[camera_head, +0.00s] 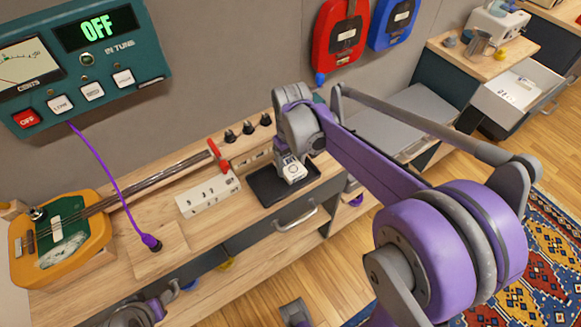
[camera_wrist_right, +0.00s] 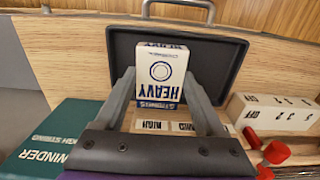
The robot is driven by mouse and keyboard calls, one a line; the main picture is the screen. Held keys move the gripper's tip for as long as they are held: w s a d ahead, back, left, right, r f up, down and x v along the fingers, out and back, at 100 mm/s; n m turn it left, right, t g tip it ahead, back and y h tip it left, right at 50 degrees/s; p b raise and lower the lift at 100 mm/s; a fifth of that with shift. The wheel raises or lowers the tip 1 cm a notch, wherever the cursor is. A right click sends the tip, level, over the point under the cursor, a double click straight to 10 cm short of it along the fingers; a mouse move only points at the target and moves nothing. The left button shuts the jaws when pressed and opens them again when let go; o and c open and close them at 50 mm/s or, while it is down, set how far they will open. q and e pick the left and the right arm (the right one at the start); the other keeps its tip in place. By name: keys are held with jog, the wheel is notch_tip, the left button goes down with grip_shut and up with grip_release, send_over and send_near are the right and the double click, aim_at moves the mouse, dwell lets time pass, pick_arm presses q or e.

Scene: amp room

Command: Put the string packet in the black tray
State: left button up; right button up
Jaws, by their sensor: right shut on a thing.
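The string packet, a small white box with blue lettering reading HEAVY (camera_wrist_right: 162,70), stands between the fingers of my right gripper (camera_wrist_right: 160,88). My right gripper is shut on it. In the head view the packet (camera_head: 293,172) is over the black tray (camera_head: 266,188), inside its outline. I cannot tell whether the packet touches the tray floor. The tray rim also shows behind the packet in the right wrist view (camera_wrist_right: 225,52). At the bottom left of the head view, a grey part of my left arm shows; its fingers cannot be made out.
A white labelled block (camera_head: 208,195) stands left of the tray, near a red lever (camera_head: 217,152). A wooden rack with black knobs (camera_head: 248,128) is behind the tray. A yellow guitar (camera_head: 62,235) lies at left. A drawer handle (camera_head: 296,218) projects in front.

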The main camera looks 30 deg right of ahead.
aim_at(291, 166)
jog(key=shift+f, duration=1.05)
jog(key=shift+f, duration=0.15)
jog(key=o, duration=1.4)
jog(key=shift+c, duration=0.2)
jog(key=shift+r, duration=0.5)
notch_tip(291, 166, up, 10)
jog(key=r+p, duration=0.1)
jog(key=s+a+f+t, duration=0.2)
jog(key=s+a+f, duration=0.1)
jog(key=s, duration=0.5)
jog(key=s+a+f+m+t, duration=0.1)
jog(key=s+a+f+t, duration=0.2)
jog(key=s+f, duration=0.3)
jog(key=shift+s+a+f, duration=0.2)
jog(key=shift+s+a, duration=0.2)
jog(key=shift+s, duration=0.85)
